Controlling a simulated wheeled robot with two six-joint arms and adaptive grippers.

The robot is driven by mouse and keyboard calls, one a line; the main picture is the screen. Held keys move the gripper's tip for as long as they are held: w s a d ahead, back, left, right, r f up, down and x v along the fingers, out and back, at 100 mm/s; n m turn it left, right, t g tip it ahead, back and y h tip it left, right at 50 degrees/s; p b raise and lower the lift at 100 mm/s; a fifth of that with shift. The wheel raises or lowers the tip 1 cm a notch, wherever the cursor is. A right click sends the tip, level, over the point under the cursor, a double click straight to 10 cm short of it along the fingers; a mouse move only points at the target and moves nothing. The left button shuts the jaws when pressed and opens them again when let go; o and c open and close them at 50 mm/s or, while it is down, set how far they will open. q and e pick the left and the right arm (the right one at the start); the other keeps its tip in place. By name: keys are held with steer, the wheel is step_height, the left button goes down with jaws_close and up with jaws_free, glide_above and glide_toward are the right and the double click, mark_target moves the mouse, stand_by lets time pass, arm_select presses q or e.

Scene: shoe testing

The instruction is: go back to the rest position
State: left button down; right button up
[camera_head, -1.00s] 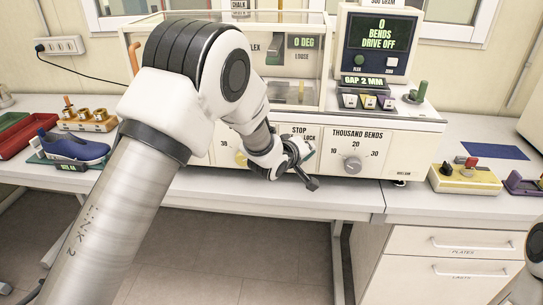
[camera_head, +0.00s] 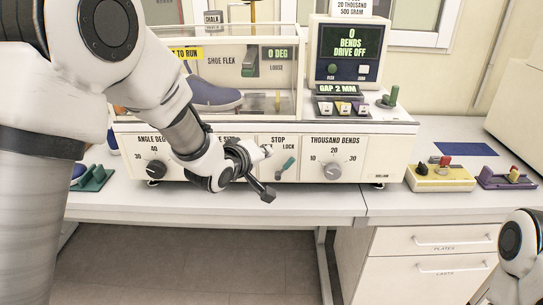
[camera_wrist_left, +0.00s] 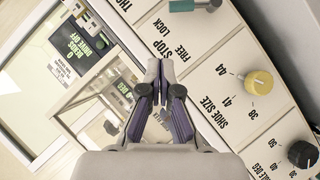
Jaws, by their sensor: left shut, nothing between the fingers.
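My left gripper (camera_head: 264,190) is in front of the shoe flex machine's lower panel (camera_head: 260,141), with nothing in its fingers. In the left wrist view its fingertips (camera_wrist_left: 161,75) are together, seen against the machine's front. The teal stop lever (camera_head: 288,166) is just right of the gripper in the head view; it also shows at the top of the left wrist view (camera_wrist_left: 195,4). My left arm fills the left of the head view and hides part of the machine. Part of my right arm shows at the lower right; its gripper is out of view.
A blue shoe (camera_head: 212,94) is inside the machine's clear case. The display (camera_head: 350,44) reads 0 bends, drive off. A yellow block with knobs (camera_head: 440,178) and a purple tray (camera_head: 507,178) stand to the right. The bench front (camera_head: 230,206) is bare.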

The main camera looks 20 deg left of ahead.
arm_select(q)
steer(key=s+a+f+g, duration=0.15)
steer(key=s+f, duration=0.35)
steer(key=f, duration=0.5)
steer(key=s+f+g+y, duration=0.1)
steer(key=s+f+g, duration=0.2)
steer(key=s+f, duration=0.55)
steer(key=s+f+g, duration=0.2)
steer(key=f+g, duration=0.1)
steer(key=f, duration=0.9)
steer(key=s+a+f+m+g, duration=0.1)
steer(key=s+f+m+g, duration=0.2)
steer(key=s, duration=0.9)
steer(key=s+a+f+m+g+y, duration=0.1)
steer(key=s+f+m, duration=0.4)
steer(key=s, duration=0.7)
steer(key=shift+a+f+g, duration=0.4)
steer(key=shift+a+g, duration=0.05)
steer(key=shift+g, duration=0.5)
steer(key=shift+s, duration=0.1)
